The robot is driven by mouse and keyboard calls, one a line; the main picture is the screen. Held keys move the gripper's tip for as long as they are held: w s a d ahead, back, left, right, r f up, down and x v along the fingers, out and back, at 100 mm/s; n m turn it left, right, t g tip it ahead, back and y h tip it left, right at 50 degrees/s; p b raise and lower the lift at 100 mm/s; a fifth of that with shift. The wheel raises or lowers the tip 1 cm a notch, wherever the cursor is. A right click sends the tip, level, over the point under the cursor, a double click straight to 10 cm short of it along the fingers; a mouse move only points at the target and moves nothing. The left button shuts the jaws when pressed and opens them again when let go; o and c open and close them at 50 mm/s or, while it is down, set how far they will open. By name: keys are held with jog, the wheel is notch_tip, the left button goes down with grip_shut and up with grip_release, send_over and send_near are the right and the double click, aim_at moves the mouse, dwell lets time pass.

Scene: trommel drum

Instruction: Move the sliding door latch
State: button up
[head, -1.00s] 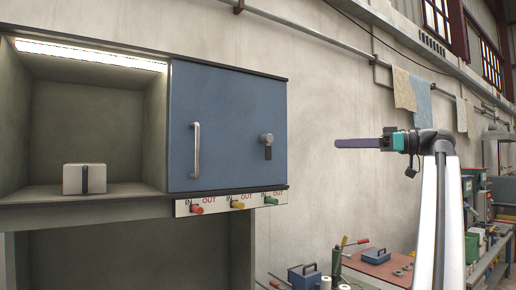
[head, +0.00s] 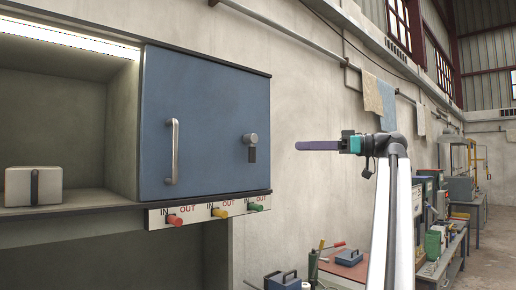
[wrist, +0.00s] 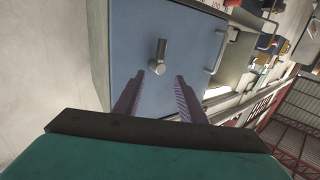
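The blue sliding door (head: 205,105) covers the right part of the grey cabinet. Its latch (head: 250,146) is a grey round knob with a dark lever hanging down, near the door's right edge. A vertical metal handle (head: 172,151) is on the door's left side. My gripper (head: 297,146) is to the right of the latch in the head view, at about its height and apart from it. In the wrist view, the two purple fingers (wrist: 160,80) are spread with nothing between them. The latch (wrist: 158,58) shows just beyond the gap, and the handle (wrist: 217,52) lies to its right.
The open compartment left of the door holds a light box (head: 33,186) with a dark handle. Red, yellow and green IN/OUT knobs (head: 220,212) sit below the door. A bench with a blue toolbox (head: 350,258) stands at lower right. Air before the door looks clear.

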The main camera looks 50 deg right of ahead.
aim_at(250, 150)
jog(key=shift+p+x, duration=2.35)
jog(key=shift+x, duration=4.75)
jog(key=shift+f, duration=0.1)
jog(key=shift+c, duration=0.3)
grip_shut()
